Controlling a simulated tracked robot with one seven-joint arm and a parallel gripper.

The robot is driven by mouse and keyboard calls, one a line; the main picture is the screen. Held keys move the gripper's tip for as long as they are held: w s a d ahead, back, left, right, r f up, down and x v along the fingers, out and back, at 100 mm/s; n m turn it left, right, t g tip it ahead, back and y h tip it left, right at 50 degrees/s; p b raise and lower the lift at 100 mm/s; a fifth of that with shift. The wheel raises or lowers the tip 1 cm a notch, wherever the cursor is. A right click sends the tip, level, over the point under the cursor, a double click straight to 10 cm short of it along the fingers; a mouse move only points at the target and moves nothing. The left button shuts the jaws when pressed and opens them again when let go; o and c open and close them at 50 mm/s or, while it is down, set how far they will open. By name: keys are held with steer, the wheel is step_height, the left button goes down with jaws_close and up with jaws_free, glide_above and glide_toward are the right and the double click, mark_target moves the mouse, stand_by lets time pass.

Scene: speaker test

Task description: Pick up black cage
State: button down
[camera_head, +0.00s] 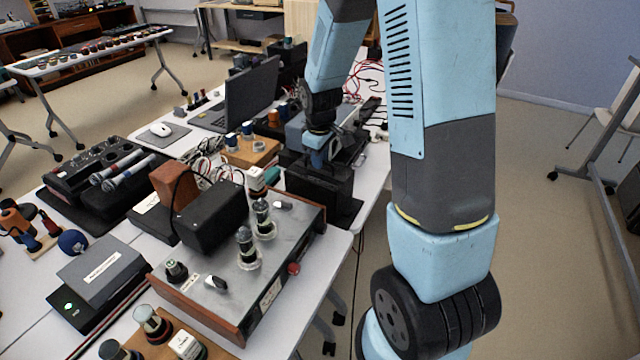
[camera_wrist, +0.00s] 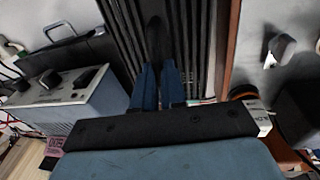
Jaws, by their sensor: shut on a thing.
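The black cage (camera_head: 325,186) is a dark box on the white table, right of the amplifier with tubes. In the wrist view, the black cage (camera_wrist: 125,20) shows as rows of dark parallel slats. My gripper (camera_head: 317,158) points down over the top of the cage. In the wrist view, the blue fingers of my gripper (camera_wrist: 158,88) are close together at the slats, shut on a dark part of the cage. The exact contact is dark and hard to make out. Whether the cage is clear of the table cannot be told.
The wood-sided amplifier (camera_head: 225,285) stands close on the left, with glass tubes and knobs. A grey-blue device (camera_wrist: 75,100) with black knobs is close to the cage. A laptop (camera_head: 250,95), loose cables and microphones (camera_head: 120,168) crowd the table. Open floor (camera_head: 550,220) lies right.

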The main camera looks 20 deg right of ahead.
stand_by(0.7)
steer(key=shift+r, duration=0.6)
steer(key=s+d+r, duration=0.2)
steer(key=s+r, duration=0.9)
steer(key=s, duration=0.2)
steer(key=shift+s+d+r, duration=0.3)
steer(key=shift+s+r, duration=0.1)
steer(key=shift+r, duration=0.25)
